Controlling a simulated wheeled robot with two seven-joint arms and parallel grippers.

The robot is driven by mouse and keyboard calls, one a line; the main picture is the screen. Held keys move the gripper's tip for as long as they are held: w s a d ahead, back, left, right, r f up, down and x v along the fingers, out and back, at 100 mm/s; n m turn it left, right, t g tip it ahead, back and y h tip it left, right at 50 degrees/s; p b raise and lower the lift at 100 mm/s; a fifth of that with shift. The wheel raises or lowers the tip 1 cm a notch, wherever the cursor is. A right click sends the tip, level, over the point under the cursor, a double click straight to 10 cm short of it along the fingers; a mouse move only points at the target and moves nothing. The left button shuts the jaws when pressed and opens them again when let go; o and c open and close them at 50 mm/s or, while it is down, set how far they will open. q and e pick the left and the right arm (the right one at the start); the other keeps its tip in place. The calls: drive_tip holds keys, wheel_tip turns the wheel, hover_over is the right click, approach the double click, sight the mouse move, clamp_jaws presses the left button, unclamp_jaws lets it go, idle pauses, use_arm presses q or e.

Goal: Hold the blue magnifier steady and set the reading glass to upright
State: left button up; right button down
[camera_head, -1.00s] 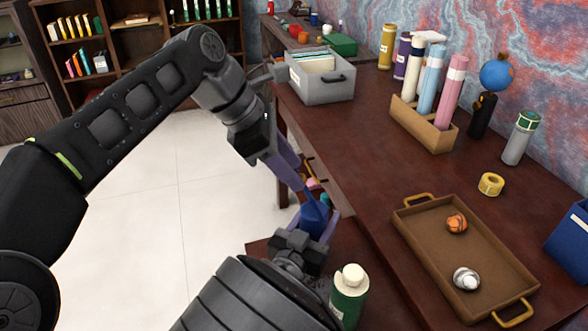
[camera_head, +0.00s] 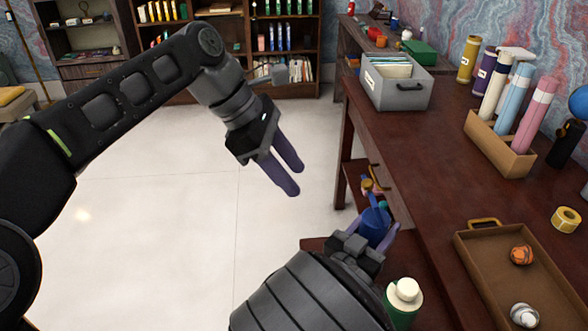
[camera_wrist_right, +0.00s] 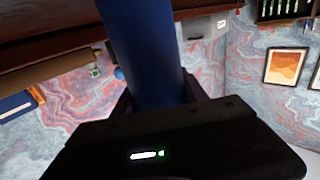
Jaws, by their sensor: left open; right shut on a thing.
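The blue magnifier (camera_head: 374,228) is held between the fingers of my right gripper (camera_head: 379,221), low beside the desk's left edge. In the right wrist view its blue body (camera_wrist_right: 145,50) stands up between the jaws and fills the middle of the picture. I cannot make out a lens or the angle of the reading glass; a thin blue-teal part (camera_head: 382,201) shows above the body. My left gripper (camera_head: 297,179) is open and empty, up and left of the magnifier, over the pale floor and clear of it.
The desk (camera_head: 415,170) bears a tray (camera_head: 468,262) with two small round objects, a tube rack (camera_head: 500,146), yellow tape (camera_head: 566,219) and a grey file box (camera_head: 395,95). Floor (camera_head: 180,210) at left is open.

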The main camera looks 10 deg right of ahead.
use_arm(q)
drive_tip(key=shift+f, duration=0.35)
drive_tip(key=shift+c, duration=1.4)
drive_tip(key=f+g+h, duration=0.1)
drive_tip(key=f+g, duration=0.1)
drive_tip(key=f, duration=0.1)
drive_tip(key=d+f+m+g+h, duration=0.1)
drive_tip(key=f+h, duration=0.1)
drive_tip(key=f, duration=0.1)
drive_tip(key=d+f+g+h, duration=0.1)
drive_tip(key=f+g, duration=0.1)
drive_tip(key=f, duration=0.2)
drive_tip(key=shift+s+d+m+g+h, duration=0.15)
drive_tip(key=shift+s+m+g+h, duration=0.15)
drive_tip(key=shift+m, duration=0.1)
clamp_jaws()
drive_tip(key=w+a+r+h, duration=0.1)
drive_tip(key=w+a+h, duration=0.3)
drive_tip(key=h, duration=0.6)
drive_tip(key=shift+a+n, duration=0.3)
drive_tip(key=shift+a, duration=0.15)
drive_tip(key=shift+w, duration=0.1)
